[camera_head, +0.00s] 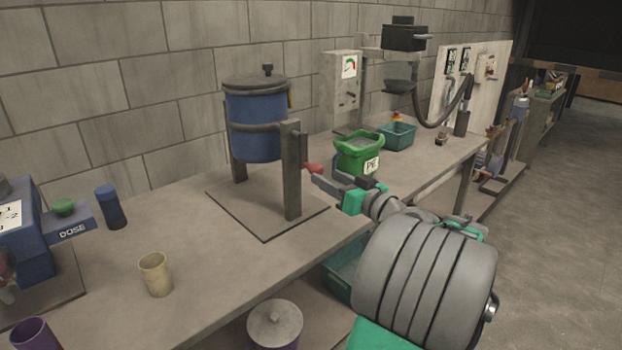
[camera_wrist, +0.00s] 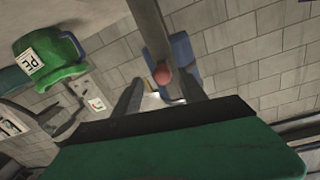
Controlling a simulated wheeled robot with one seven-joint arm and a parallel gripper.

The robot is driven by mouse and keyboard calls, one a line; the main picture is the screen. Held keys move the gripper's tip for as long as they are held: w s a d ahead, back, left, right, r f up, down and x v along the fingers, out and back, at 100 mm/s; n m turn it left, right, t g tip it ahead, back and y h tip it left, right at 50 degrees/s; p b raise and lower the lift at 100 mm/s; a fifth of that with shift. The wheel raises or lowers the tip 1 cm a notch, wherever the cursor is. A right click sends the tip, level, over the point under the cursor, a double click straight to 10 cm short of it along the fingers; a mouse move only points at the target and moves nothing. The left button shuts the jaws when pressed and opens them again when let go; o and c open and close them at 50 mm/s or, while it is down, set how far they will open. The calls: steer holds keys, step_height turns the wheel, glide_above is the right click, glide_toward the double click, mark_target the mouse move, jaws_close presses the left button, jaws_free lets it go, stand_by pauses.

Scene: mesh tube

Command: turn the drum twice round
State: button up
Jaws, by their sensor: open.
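The blue drum (camera_head: 255,125) with a grey lid (camera_head: 255,84) hangs upright in a grey stand, whose front post (camera_head: 292,180) faces my arm. A red knob (camera_head: 314,168) sticks out at the post's right side. My gripper (camera_head: 328,183) is open beside the knob, its fingers pointing toward it. In the wrist view the red knob (camera_wrist: 162,76) appears in the gap between the two fingertips (camera_wrist: 160,90), with the post and a bit of the blue drum (camera_wrist: 182,55) behind. I cannot tell whether the fingers reach past the knob or touch it.
A green tub marked PE (camera_head: 358,152) stands close behind my gripper. A beige cup (camera_head: 155,274), a dark blue-capped bottle (camera_head: 111,208) and a blue DOSE machine (camera_head: 30,240) are at left. A lidded pot (camera_head: 274,325) stands below the bench's front edge.

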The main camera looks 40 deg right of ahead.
mark_target(311, 165)
steer(key=w, duration=0.5)
steer(key=w+p, duration=0.1)
steer(key=w, duration=0.1)
steer(key=shift+w+d+r, duration=0.1)
steer(key=shift+w+r, duration=0.2)
steer(key=shift+w, duration=0.1)
jaws_close()
steer(key=shift+d, duration=0.1)
stand_by(0.8)
